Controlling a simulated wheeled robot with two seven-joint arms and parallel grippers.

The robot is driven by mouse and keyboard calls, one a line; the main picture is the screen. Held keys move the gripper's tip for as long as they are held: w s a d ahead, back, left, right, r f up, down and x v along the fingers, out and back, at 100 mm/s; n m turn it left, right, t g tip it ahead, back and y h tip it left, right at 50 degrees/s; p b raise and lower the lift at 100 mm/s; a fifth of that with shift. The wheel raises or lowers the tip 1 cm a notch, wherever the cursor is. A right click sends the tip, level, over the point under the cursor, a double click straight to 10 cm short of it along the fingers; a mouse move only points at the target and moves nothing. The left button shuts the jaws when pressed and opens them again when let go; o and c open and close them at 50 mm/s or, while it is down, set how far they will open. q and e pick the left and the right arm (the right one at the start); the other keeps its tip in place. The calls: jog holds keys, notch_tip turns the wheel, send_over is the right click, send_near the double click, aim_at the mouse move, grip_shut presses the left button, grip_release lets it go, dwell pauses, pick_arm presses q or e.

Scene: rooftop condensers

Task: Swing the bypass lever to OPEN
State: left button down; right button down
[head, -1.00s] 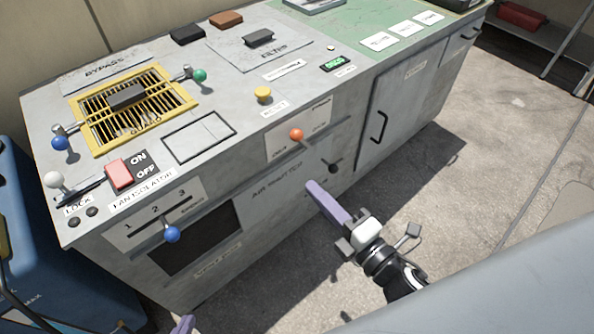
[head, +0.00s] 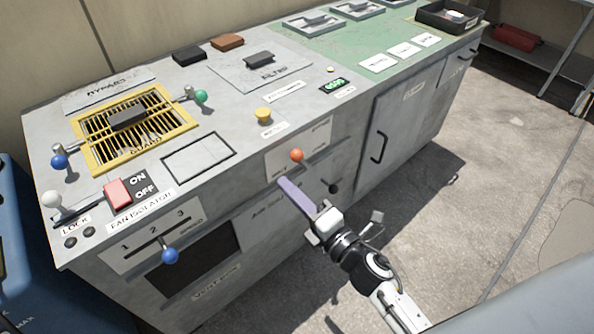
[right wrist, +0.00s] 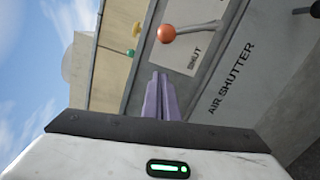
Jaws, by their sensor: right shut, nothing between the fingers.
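The lettering BYPASS (head: 108,88) is on a flat plate behind the yellow guard grille (head: 188,125) on the cabinet top. I cannot make out a bypass lever there. A lever with an orange ball knob (head: 297,155) stands on the cabinet's front plate, above the AIR SHUTTER lettering. The orange knob (right wrist: 167,34) also shows in the right wrist view, its rod running right above the word SHUT. My right gripper (head: 284,184) is shut and empty, its purple fingers just below and left of the orange knob, apart from it. My left gripper is out of view.
Blue (head: 60,161) and green (head: 201,97) knobs flank the guard. A red fan isolator switch (head: 118,191), a white lock lever (head: 50,199) and a blue speed knob (head: 170,256) are at the left. A yellow button (head: 264,114) is on top.

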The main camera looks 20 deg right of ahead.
aim_at(298, 158)
jog(key=w+d, duration=0.3)
jog(key=shift+w+r, duration=0.2)
jog(key=shift+r, duration=0.2)
jog(key=shift+r+p, duration=0.1)
jog(key=shift+p, duration=0.3)
